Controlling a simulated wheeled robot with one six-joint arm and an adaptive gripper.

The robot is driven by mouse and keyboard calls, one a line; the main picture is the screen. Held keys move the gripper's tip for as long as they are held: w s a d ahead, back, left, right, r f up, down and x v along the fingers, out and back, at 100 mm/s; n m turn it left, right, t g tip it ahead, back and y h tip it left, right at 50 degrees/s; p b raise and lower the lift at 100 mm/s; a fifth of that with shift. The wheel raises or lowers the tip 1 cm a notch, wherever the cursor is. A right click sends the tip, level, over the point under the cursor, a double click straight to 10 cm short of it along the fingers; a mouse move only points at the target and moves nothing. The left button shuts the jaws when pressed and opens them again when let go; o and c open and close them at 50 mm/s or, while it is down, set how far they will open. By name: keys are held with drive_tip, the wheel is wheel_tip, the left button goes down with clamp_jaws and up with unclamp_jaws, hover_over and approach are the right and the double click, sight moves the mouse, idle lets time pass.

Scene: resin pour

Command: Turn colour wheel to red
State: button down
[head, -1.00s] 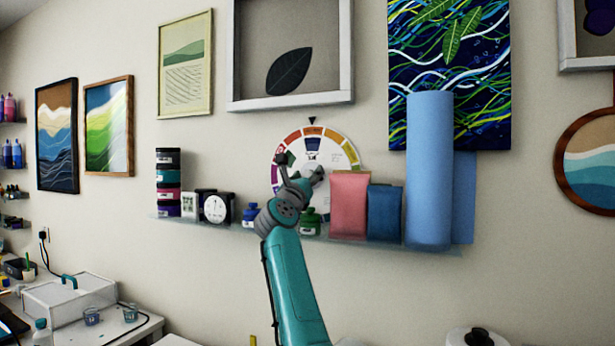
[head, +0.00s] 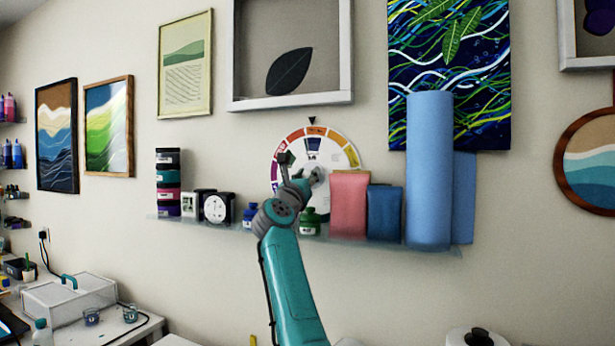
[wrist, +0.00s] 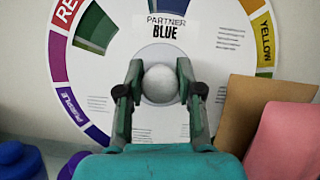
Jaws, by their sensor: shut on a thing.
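The colour wheel (head: 338,157) is a white disc with a coloured rim, mounted upright above the shelf. A black pointer (head: 312,120) sits just over its top; an orange to red-orange rim section is beneath it in the head view. In the wrist view the wheel (wrist: 100,70) shows RED at upper left, PURPLE at left and YELLOW at right; its window reads "PARTNER BLUE". My gripper (wrist: 160,82) is shut on the pale round knob (wrist: 161,85) at the wheel's centre, one finger on each side. My arm hides the wheel's lower left in the head view.
A pink packet (head: 350,205) and a blue packet (head: 384,213) stand close right of the wheel, beside tall blue rolls (head: 430,170). Small bottles (head: 310,222), a dial clock (head: 217,208) and stacked jars (head: 168,182) share the shelf (head: 270,239).

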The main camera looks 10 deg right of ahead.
drive_tip(key=m+g+h, duration=0.1)
drive_tip(key=m, duration=0.3)
drive_tip(key=m+g+h, duration=0.2)
drive_tip(key=m, duration=0.2)
drive_tip(key=shift+m, duration=0.4)
drive_tip(key=m+g+h, duration=0.1)
drive_tip(key=m, duration=0.2)
drive_tip(key=m+g, duration=0.2)
drive_tip(key=m, duration=0.1)
drive_tip(key=shift+d+h, duration=0.1)
drive_tip(key=shift+h, duration=0.3)
drive_tip(key=shift+f+m, duration=0.1)
drive_tip(key=shift+m, duration=0.3)
drive_tip(key=c, duration=0.7)
unclamp_jaws()
drive_tip(key=shift+c, duration=0.2)
drive_tip(key=shift+s, duration=0.15)
drive_tip(key=v, duration=1.1)
drive_tip(key=shift+s+a, duration=0.25)
drive_tip(key=shift+a, duration=0.15)
